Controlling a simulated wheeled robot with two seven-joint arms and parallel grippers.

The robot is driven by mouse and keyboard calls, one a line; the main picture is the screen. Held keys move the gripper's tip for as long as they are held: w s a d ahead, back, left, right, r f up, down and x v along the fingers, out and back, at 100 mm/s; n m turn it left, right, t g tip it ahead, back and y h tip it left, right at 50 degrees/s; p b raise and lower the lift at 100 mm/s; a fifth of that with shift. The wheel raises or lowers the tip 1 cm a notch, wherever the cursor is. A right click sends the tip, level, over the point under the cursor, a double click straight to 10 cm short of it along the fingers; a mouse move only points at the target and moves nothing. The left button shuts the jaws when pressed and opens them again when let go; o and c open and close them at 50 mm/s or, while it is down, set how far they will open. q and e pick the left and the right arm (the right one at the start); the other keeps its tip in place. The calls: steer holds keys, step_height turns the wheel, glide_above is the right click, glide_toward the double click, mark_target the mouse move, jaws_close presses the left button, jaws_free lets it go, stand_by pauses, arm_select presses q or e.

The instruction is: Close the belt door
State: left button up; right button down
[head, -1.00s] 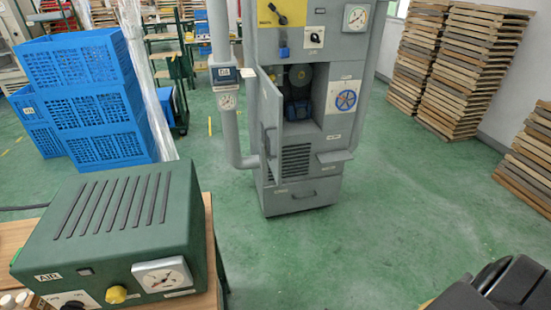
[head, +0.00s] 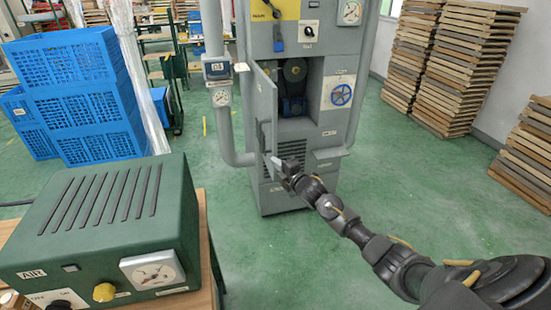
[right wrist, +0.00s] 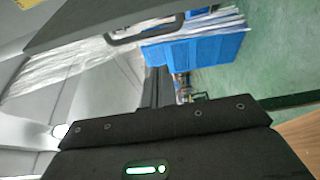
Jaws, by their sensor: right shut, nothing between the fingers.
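The belt door (head: 264,98) is a narrow grey panel hinged on the left of the opening in the grey machine (head: 283,200). It stands open, swung out toward me, and a belt pulley and dark motor (head: 292,105) show inside. My right gripper (head: 274,160) is shut and empty, near the door's lower edge in the head view; I cannot tell whether it touches the door. In the right wrist view, the shut fingers (right wrist: 158,88) point past a dark panel with a bar handle (right wrist: 140,30), probably the door. My left gripper is not in view.
A green air unit (head: 110,220) sits on a wooden table at the near left. Blue crates (head: 85,100) stand behind it. A grey pipe with gauges (head: 222,110) runs left of the machine. Stacked boards (head: 465,70) line the right wall. Green floor between is clear.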

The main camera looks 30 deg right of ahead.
mark_target(273, 150)
steer(key=w+b, duration=0.2)
steer(key=w, duration=0.1)
steer(key=w+b, duration=0.3)
steer(key=w+a+b, duration=0.1)
steer(key=w+b, duration=0.2)
steer(key=shift+w+f, duration=0.2)
steer(key=shift+f, duration=0.2)
steer(key=d, duration=0.2)
steer(key=s+d, duration=0.1)
steer(key=shift+s+d+r+p, duration=0.1)
steer(key=shift+d+r+p, duration=0.25)
steer(key=shift+r, duration=0.05)
steer(key=shift+d, duration=0.1)
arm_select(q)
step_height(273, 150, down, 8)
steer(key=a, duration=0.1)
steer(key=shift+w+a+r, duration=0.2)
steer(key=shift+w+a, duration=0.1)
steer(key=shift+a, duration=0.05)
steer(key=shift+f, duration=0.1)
arm_select(e)
steer(key=shift+d+f, duration=0.1)
